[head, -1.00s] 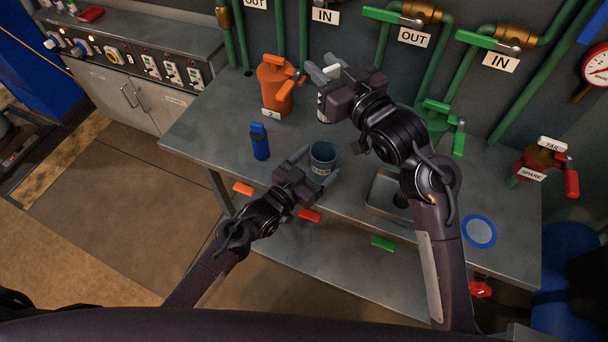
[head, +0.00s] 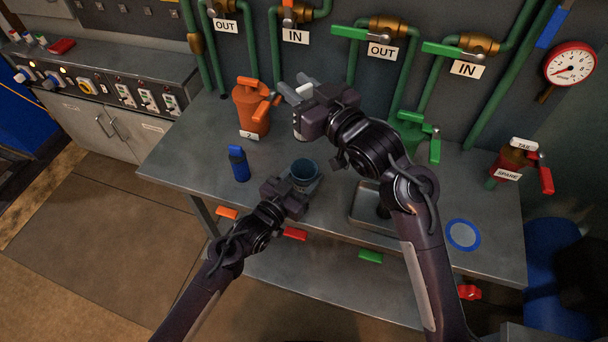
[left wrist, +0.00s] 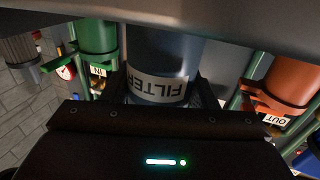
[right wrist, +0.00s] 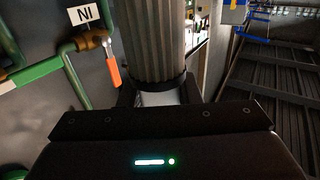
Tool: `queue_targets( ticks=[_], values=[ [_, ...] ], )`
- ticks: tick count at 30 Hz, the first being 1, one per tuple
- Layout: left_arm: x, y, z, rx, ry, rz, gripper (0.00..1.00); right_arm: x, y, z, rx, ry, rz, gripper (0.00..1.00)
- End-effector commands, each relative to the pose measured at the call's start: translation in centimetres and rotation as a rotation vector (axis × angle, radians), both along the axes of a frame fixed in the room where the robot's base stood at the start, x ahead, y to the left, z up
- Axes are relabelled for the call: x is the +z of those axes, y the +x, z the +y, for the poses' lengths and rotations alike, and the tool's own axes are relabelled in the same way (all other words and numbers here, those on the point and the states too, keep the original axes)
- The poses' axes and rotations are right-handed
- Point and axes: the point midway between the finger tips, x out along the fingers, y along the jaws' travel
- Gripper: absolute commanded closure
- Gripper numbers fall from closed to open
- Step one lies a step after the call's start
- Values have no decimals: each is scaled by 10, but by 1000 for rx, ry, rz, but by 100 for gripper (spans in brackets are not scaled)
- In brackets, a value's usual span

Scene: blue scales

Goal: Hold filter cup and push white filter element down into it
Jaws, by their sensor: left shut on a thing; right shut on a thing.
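The blue-grey filter cup (head: 304,171) is upright with its open mouth up, near the front of the table. My left gripper (head: 301,184) is shut on its side; the left wrist view shows the cup (left wrist: 165,62) with its FILTER label between the fingers. I cannot tell if it touches the table. My right gripper (head: 297,97) is shut on the filter element (head: 298,125), above and behind the cup. Only a small white and dark part shows in the head view. In the right wrist view the element (right wrist: 150,40) is a pleated grey cylinder. The cup's inside is mostly hidden.
An orange housing (head: 250,108) and a blue bottle (head: 238,164) stand left of the cup. A metal tray (head: 368,216) and a blue-rimmed disc (head: 463,235) lie to the right. Green pipes and a green housing (head: 411,132) are behind my right arm.

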Motion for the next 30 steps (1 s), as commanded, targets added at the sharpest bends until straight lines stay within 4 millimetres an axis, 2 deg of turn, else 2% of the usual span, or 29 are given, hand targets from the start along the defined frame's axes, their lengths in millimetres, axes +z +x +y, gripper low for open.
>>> queue_targets(
  ticks=[14,30],
  values=[
    [0,0,0,0,1,1,71,-2,0,0,0,-1,-1,100],
    [0,0,0,0,1,1,71,-34,0,0,0,-1,1,100]
  ],
)
